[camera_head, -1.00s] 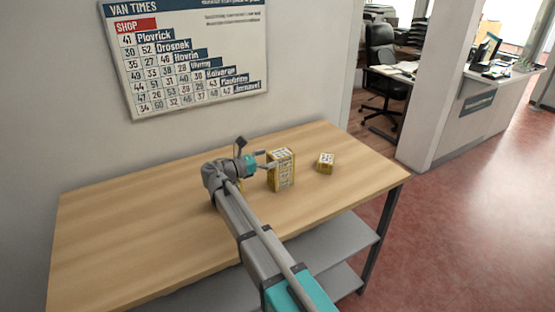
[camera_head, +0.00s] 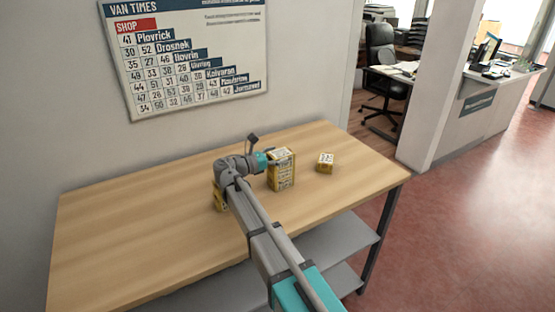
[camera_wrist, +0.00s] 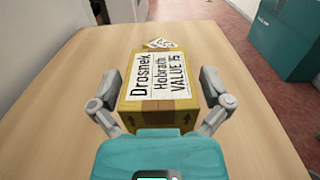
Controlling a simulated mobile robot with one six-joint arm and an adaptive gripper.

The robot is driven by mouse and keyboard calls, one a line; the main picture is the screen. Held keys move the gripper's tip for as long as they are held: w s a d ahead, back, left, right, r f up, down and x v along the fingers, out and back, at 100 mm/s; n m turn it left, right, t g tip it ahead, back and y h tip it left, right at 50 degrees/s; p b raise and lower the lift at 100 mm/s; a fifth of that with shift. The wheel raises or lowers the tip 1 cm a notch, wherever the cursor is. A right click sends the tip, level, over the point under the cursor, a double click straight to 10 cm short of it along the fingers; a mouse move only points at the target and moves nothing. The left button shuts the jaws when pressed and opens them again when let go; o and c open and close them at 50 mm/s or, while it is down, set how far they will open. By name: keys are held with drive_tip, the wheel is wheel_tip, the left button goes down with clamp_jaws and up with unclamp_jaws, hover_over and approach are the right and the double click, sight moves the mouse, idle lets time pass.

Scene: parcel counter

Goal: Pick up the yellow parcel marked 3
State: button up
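A tall yellow parcel (camera_head: 282,172) stands on the wooden table. In the wrist view the parcel (camera_wrist: 157,104) fills the middle, its white label reading "Drosnek Hobrath VALUE 15"; I cannot make out a mark 3. My gripper (camera_wrist: 160,88) has a finger on each side of this parcel, open, with a small gap at both sides. In the head view my gripper (camera_head: 273,160) is at the tall parcel's left side. A small yellow parcel (camera_head: 325,163) lies to its right. Another yellow parcel (camera_head: 219,198) is partly hidden by my arm.
The wooden table (camera_head: 120,222) is bare on its left and at its right end. A wall with a sign board (camera_head: 185,60) stands behind it. A grey shelf (camera_head: 335,245) is under the table. A teal box (camera_wrist: 290,38) shows beyond the table in the wrist view.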

sight(278, 154)
drive_tip(key=c, duration=0.8)
drive_tip(key=shift+c, duration=0.2)
drive_tip(key=shift+r, duration=0.15)
wheel_tip(278, 154, up, 3)
drive_tip(key=p, duration=0.3)
drive_tip(key=s+d+r+p, duration=0.6)
drive_tip(key=d+r+p, duration=0.3)
drive_tip(key=d, duration=0.3)
drive_tip(key=shift+d+r+p, duration=0.35)
drive_tip(key=shift+p, duration=0.15)
